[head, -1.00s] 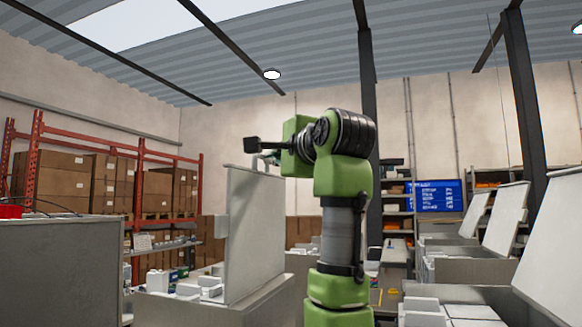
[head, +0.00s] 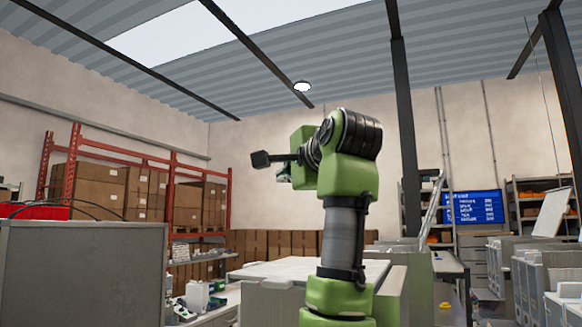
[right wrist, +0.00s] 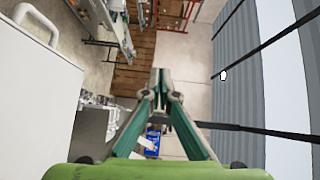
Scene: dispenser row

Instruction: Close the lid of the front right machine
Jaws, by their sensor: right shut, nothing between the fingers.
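A machine in the middle of the head view has a white lid (head: 285,268) lying flat, or nearly flat, across its top. My right arm stands in front of it and hides its right part. In the right wrist view a white panel with a pale bar handle (right wrist: 45,25), apparently this lid, fills the left side, apart from the fingers. My right gripper (head: 262,159) is held high above the lid, pointing left. Its fingers (right wrist: 160,78) are shut and empty. My left gripper is not in view.
A grey machine (head: 85,270) with a red item (head: 38,212) on top stands at the left. More machines (head: 540,275) stand at the right, one with a raised lid (head: 552,212). Shelving with cartons (head: 100,185) is behind. The space around my raised gripper looks clear.

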